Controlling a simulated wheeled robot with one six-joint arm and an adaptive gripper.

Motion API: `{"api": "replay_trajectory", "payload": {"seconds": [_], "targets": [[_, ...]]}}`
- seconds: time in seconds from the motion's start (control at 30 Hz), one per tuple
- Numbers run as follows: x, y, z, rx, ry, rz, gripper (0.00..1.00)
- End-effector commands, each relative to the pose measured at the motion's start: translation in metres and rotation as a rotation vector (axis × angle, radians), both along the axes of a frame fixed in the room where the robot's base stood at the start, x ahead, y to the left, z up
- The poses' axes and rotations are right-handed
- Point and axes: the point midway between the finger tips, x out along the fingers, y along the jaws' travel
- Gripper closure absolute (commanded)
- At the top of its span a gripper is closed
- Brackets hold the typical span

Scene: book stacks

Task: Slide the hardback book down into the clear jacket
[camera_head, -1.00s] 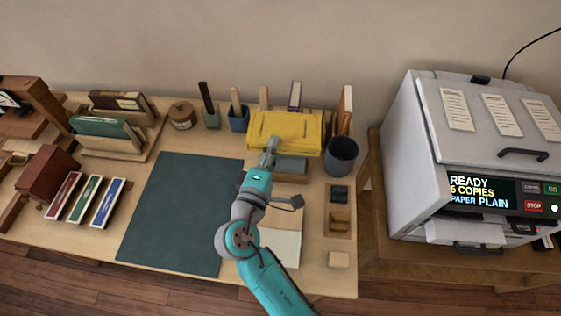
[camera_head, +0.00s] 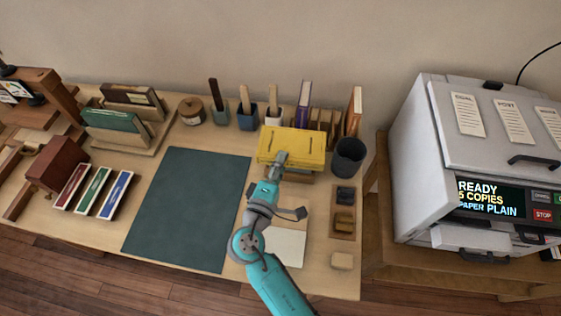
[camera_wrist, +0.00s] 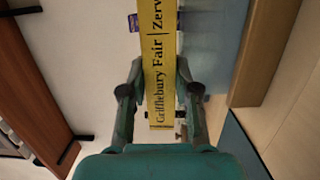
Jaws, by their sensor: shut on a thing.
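The yellow hardback book (camera_head: 291,147) is in my gripper (camera_head: 280,160), above the back right of the desk. In the wrist view, its lettered yellow spine (camera_wrist: 158,60) runs between the two fingers of my gripper (camera_wrist: 158,95), which is shut on it. In the head view a broad yellow cover faces the camera. A low block or stand (camera_head: 302,177) shows partly under the book's lower edge. I cannot make out the clear jacket; it may be hidden by the book or too see-through. Whether the book touches anything below cannot be told.
Tool cups (camera_head: 247,120) stand behind and left of the book. A dark round cup (camera_head: 348,157) stands close to its right, with upright books (camera_head: 354,110) behind. The dark green mat (camera_head: 190,210) is clear. A copier (camera_head: 490,170) stands at the right.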

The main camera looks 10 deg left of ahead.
Motion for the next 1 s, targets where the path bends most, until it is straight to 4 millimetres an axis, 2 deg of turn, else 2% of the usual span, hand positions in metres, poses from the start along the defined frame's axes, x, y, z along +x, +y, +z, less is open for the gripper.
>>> {"api": "replay_trajectory", "payload": {"seconds": [0.43,0.47,0.53,0.57,0.87,1.0], "targets": [[0.000,0.000,-0.008,0.000,-0.002,0.000,1.00],[0.000,0.000,-0.009,0.000,0.000,0.000,0.64],[0.000,0.000,-0.009,0.000,0.000,0.000,0.47],[0.000,0.000,-0.009,0.000,0.000,0.000,0.44],[0.000,0.000,-0.008,0.000,0.000,0.000,0.44],[0.000,0.000,0.002,0.003,-0.002,0.000,0.44]]}}
